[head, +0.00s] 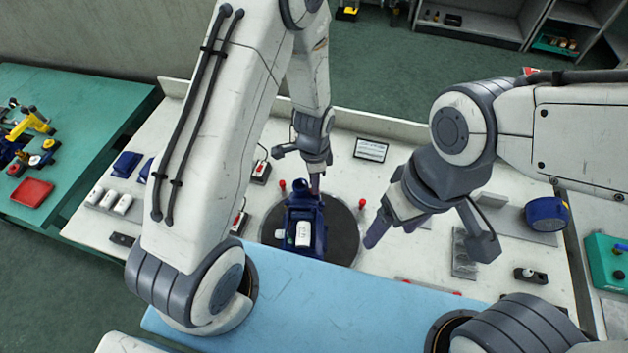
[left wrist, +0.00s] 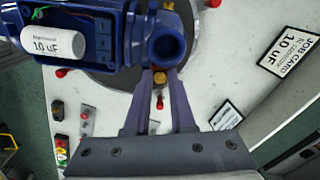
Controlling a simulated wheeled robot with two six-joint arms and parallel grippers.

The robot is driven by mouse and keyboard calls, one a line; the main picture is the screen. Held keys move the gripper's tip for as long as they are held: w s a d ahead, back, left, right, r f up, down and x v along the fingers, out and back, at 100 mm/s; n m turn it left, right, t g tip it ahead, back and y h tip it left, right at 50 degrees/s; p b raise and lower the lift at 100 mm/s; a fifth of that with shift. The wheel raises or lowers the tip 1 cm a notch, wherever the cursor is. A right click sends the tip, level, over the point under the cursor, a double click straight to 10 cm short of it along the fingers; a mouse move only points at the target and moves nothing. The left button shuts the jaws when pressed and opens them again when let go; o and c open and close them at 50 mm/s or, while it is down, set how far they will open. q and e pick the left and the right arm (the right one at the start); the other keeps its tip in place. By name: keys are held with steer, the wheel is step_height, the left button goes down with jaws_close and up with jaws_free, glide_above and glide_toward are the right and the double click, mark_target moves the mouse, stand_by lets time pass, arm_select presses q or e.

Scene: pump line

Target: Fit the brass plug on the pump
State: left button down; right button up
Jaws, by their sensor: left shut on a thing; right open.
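The blue pump (head: 318,236) stands on a dark round turntable (head: 345,222). In the left wrist view the pump (left wrist: 112,55) shows a round open port (left wrist: 166,46) facing my fingers. My left gripper (head: 316,187) is at the far side of the pump. In the left wrist view its fingertips (left wrist: 160,72) are shut on the small brass plug (left wrist: 160,78), just beside the port's rim. Whether the plug touches or enters the port I cannot tell. My right gripper (head: 396,229) is open and empty, to the right of the turntable.
A white capacitor (head: 303,234) marked 10 uF lies in the pump. Red pegs (head: 362,203) stand around the turntable. A job card (head: 371,149) stands at the back. A blue round part (head: 546,214) lies at right; white cylinders (head: 109,201) are at left.

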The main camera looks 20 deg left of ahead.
arm_select(q)
steer(key=shift+f, duration=0.15)
steer(key=c, duration=0.7)
jaws_free()
steer(key=shift+r+p, duration=2.35)
steer(key=shift+r, duration=0.7)
steer(key=shift+w+r, duration=0.1)
steer(key=shift+r, duration=0.25)
step_height(320, 180, up, 10)
steer(key=b, duration=0.3)
steer(key=shift+f, duration=0.15)
